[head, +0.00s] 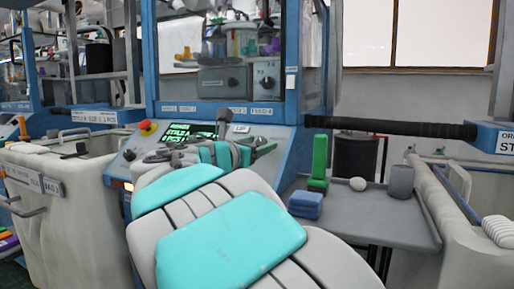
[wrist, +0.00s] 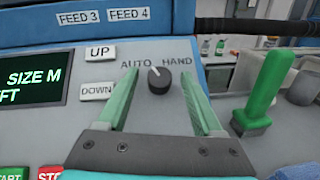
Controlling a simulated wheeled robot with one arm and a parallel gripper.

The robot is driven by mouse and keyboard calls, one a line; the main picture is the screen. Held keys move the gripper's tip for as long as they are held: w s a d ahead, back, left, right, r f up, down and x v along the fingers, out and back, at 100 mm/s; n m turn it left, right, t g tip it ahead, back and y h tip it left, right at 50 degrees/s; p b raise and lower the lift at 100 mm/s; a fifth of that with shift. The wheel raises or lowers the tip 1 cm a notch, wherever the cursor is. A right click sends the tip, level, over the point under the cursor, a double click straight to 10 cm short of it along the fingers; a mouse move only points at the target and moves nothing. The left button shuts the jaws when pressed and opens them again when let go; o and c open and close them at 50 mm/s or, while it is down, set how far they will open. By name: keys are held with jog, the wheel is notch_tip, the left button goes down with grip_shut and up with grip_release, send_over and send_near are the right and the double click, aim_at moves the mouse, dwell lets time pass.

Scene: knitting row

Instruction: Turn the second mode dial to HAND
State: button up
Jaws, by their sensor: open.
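The mode dial (wrist: 159,82) is a round dark knob on the sloped grey panel, between the printed words AUTO and HAND. Its pale pointer mark leans up and left, toward AUTO. My gripper (wrist: 160,76) is open, with one green finger left of the dial and the other right of it. Neither finger visibly touches it. In the head view my gripper (head: 245,148) is over the right part of the panel, and I cannot make out the dial there. Whether this is the second dial in the row cannot be told.
UP (wrist: 100,52) and DOWN (wrist: 97,92) buttons and a lit display (wrist: 33,80) lie left of the dial. A red emergency button (head: 148,127) is further left. A green upright object (head: 319,162) stands on the grey side shelf (head: 385,228). A black padded bar (head: 390,127) crosses above.

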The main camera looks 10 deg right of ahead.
grip_shut()
dwell(0.6)
